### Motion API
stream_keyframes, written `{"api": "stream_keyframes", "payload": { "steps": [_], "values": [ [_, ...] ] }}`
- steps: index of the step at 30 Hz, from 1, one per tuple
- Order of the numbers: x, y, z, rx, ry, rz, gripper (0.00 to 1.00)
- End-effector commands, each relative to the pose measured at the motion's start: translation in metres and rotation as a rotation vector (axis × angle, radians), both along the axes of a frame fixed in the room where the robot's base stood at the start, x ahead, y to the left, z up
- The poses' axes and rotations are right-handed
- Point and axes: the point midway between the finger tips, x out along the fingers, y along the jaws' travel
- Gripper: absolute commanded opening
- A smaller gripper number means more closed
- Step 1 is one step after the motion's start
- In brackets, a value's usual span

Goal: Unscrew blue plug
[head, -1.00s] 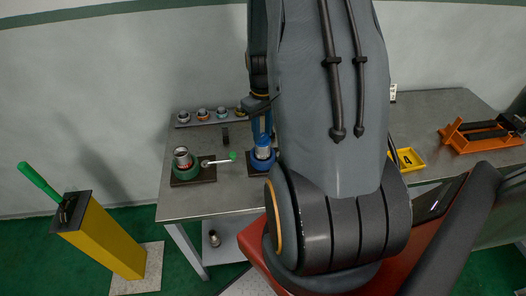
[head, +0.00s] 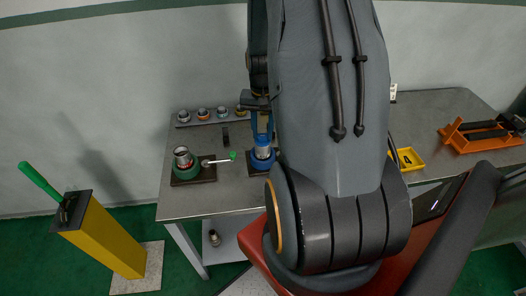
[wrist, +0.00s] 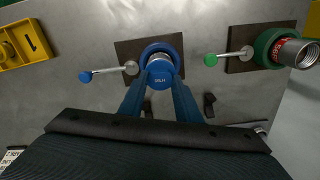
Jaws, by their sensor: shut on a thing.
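The blue plug (wrist: 161,75) shows in the wrist view as a round blue cap with pale lettering. It sits at the blue vise (wrist: 146,53), which stands on a dark plate and has a lever with a blue knob. My gripper (wrist: 160,84) is shut on the plug, with one blue finger on each side. In the head view my gripper (head: 262,128) reaches down over the blue vise (head: 259,164), and my arm covers the area to its right. I cannot tell how far the plug sits in the pipe.
A green vise (head: 184,173) with a red-marked metal pipe stands left, its green-knobbed lever (head: 233,156) pointing toward the blue vise. A rack (head: 212,118) of several ringed parts lies behind.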

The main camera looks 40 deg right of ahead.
Motion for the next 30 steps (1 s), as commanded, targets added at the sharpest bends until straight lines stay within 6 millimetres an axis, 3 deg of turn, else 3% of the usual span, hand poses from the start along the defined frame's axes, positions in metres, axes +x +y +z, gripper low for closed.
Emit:
{"api": "stream_keyframes", "payload": {
  "steps": [5,30],
  "values": [
    [-0.0002,0.0002,0.0,0.001,0.001,-0.125,0.03],
    [-0.0003,0.0002,0.0003,0.0,0.0,-1.185,0.03]
  ]
}}
